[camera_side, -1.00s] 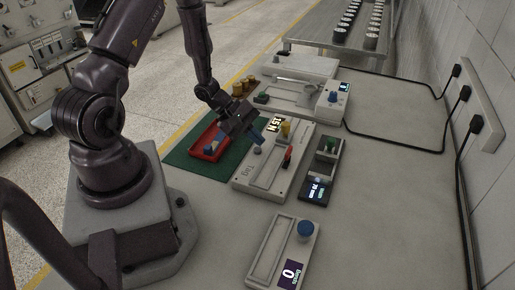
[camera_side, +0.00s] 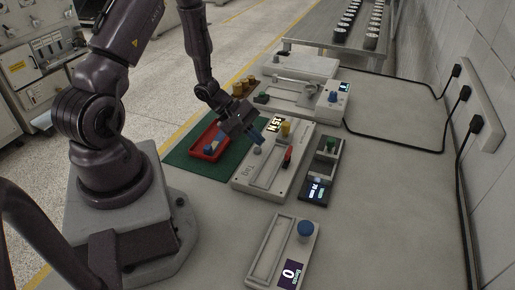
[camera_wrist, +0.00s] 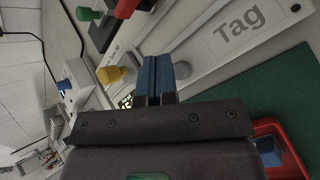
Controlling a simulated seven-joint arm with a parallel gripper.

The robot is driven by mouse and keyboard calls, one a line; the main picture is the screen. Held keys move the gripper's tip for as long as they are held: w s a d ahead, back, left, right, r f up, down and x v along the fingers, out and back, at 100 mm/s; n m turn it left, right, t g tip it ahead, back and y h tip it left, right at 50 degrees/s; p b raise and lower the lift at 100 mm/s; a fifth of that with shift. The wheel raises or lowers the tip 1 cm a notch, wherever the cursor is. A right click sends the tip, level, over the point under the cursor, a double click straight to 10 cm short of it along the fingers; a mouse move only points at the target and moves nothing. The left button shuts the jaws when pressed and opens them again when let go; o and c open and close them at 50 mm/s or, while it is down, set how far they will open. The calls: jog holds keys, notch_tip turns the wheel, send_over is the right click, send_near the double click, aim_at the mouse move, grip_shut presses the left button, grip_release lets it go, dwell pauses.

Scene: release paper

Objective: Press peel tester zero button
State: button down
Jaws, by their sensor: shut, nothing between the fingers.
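A pale grey tester marked "Tag" (camera_side: 254,184) lies in the middle of the bench. It has a lit display (camera_side: 274,124) that seems to read a value in N, a yellow knob (camera_side: 286,128), a red part (camera_side: 288,156) and a small grey knob (camera_side: 257,150). The yellow knob (camera_wrist: 112,75) and the red part (camera_wrist: 127,8) also show in the wrist view. My gripper (camera_side: 255,138) has its blue fingers shut and empty, above the tester's left part near the grey knob. In the wrist view the shut fingers (camera_wrist: 158,68) point over the tester. I cannot tell which control is the zero button.
A red tray (camera_side: 208,150) with a blue item sits on a green mat (camera_side: 180,150) to the left. A dark box with a green knob (camera_side: 330,146) stands at right. A unit with a blue knob (camera_side: 305,230) is in front. Another device (camera_side: 305,95) stands behind.

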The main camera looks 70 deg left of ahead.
aim_at(256, 150)
jog(key=shift+f, duration=0.1)
dwell(0.6)
jog(key=shift+f, duration=0.35)
jog(key=shift+f, duration=0.5)
dwell(0.6)
jog(key=shift+r, duration=0.9)
jog(key=shift+r, duration=2.55)
